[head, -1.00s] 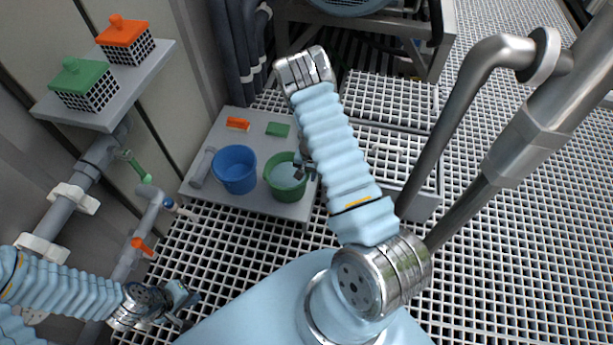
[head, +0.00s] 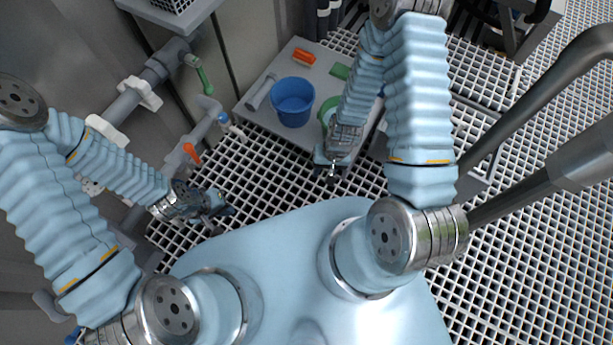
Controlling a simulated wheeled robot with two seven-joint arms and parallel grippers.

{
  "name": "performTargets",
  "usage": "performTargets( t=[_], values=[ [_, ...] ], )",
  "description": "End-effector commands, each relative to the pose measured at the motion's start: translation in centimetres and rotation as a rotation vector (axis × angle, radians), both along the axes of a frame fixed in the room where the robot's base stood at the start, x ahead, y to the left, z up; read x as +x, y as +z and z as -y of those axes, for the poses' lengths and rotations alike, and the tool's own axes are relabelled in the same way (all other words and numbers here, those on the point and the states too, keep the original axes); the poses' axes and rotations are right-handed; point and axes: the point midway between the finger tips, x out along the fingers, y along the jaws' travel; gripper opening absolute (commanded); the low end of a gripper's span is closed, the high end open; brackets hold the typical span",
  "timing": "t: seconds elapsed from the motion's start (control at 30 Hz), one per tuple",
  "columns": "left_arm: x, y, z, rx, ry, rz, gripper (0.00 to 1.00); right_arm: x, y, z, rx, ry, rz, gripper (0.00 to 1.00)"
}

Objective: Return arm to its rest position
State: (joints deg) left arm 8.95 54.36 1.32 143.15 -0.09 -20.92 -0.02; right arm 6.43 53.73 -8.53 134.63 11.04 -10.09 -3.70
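My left gripper (head: 222,208) is at the left, in front of the pipes and over the grating, with nothing visible in it. Its fingers are too small and dark to tell open from shut. My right gripper (head: 331,172) points down near the front edge of the low grey table (head: 262,118). I see nothing held in it, and its finger gap is unclear. My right arm (head: 418,90) bends back over the table and partly hides the green bucket (head: 326,112).
The blue bucket (head: 292,102), an orange block (head: 304,57), a green block (head: 340,71) and a grey cylinder (head: 261,92) are on the table. Pipes with a green handle (head: 205,82) and an orange handle (head: 191,153) stand left. Grey rails cross the right side. Open grating (head: 270,165) lies between.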

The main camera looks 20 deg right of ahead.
Motion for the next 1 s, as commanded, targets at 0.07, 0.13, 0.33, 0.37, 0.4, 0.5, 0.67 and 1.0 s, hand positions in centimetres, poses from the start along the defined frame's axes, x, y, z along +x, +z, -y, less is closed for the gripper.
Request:
performTargets(
  t=[0.07, 0.13, 0.33, 0.37, 0.4, 0.5, 0.67, 1.0],
  values=[
    [0.0, 0.0, 0.0, 0.0, 0.0, 0.0, 0.0, -1.9, 1.1, -4.1, 0.083, 0.089, 0.049, 0.36],
    [0.0, 0.0, 0.0, 0.0, 0.0, 0.0, 0.0, -2.7, 2.0, -6.2, 0.134, 0.136, 0.086, 0.36],
    [0.0, 0.0, 0.0, 0.0, 0.0, 0.0, 0.0, -3.0, 2.5, -7.4, 0.165, 0.161, 0.111, 0.36],
    [0.0, 0.0, 0.0, 0.0, 0.0, 0.0, 0.0, -3.0, 2.5, -7.4, 0.164, 0.161, 0.11, 0.36],
    [0.0, 0.0, 0.0, 0.0, 0.0, 0.0, 0.0, -3.0, 2.5, -7.4, 0.164, 0.161, 0.11, 0.36],
    [0.0, 0.0, 0.0, 0.0, 0.0, 0.0, 0.0, -3.0, 2.5, -7.4, 0.163, 0.16, 0.109, 0.36],
    [0.0, 0.0, 0.0, 0.0, 0.0, 0.0, 0.0, -3.0, 2.5, -7.4, 0.163, 0.16, 0.109, 0.36],
    [0.0, 0.0, 0.0, 0.0, 0.0, 0.0, 0.0, -3.0, 2.5, -7.4, 0.163, 0.16, 0.109, 0.36]
  ],
)
